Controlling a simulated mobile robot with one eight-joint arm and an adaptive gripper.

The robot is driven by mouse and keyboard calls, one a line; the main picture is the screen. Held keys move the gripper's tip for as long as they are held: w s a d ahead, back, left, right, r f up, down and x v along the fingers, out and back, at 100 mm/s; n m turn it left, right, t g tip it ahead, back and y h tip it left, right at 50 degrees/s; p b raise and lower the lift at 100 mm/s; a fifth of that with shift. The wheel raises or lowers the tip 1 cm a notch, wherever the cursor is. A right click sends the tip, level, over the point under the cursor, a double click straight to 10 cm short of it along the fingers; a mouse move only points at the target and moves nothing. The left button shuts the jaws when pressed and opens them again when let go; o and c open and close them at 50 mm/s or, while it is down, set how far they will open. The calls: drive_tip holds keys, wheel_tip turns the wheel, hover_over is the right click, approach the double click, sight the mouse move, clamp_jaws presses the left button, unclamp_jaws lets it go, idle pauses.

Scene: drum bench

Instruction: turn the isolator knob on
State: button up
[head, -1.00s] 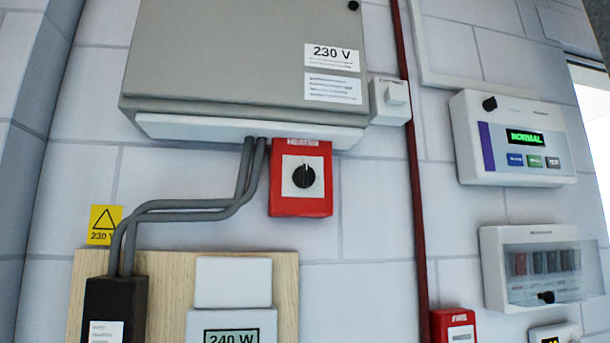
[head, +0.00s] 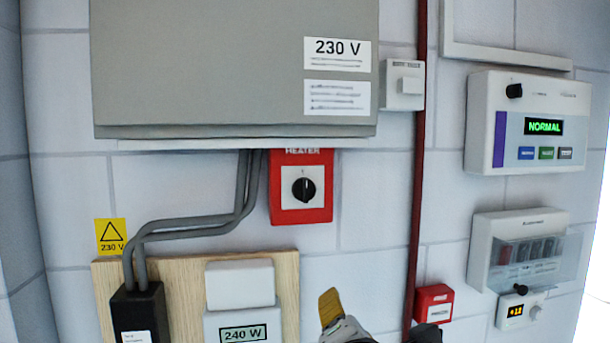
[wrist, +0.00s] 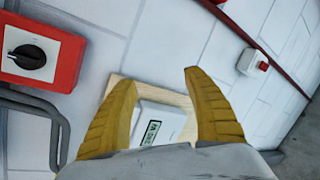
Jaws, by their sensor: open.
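The isolator is a red box marked HEATER (head: 325,180) with a white plate and a black round knob (head: 304,189). The knob's ridge looks upright in the head view. The box is fixed on the wall just under the grey 230 V cabinet. The knob also shows at the upper left of the wrist view (wrist: 28,56). My gripper (wrist: 158,78) has two yellow fingers spread apart with nothing between them. In the head view one yellow finger (head: 330,305) shows at the bottom edge, below and slightly right of the knob, well apart from it.
The grey cabinet (head: 220,65) stands out above the isolator. Grey conduits (head: 185,222) run at its left to a wooden board (head: 285,290) with a 240 W meter (head: 242,333). A red pipe (head: 417,190) and control panels (head: 528,125) are at the right.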

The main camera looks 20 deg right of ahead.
sight(306, 190)
drive_tip(key=a+r+n+t+y+p, duration=0.1)
drive_tip(key=a+r+n+t+p, duration=0.25)
drive_tip(key=r, duration=0.65)
drive_tip(key=a+r+n+t+p, duration=0.1)
drive_tip(key=a+r+n+p, duration=0.1)
drive_tip(key=r+n+p, duration=0.5)
drive_tip(key=shift+m+g, duration=0.25)
drive_tip(key=x, duration=0.4)
drive_tip(key=r+b+x, duration=0.1)
drive_tip(key=x, duration=0.2)
drive_tip(key=r+b+x, duration=0.1)
drive_tip(key=x, duration=0.3)
drive_tip(key=shift+w+a, duration=0.1)
drive_tip(key=shift+w, duration=0.3)
drive_tip(key=shift+s, duration=0.1)
drive_tip(key=c, duration=1.2)
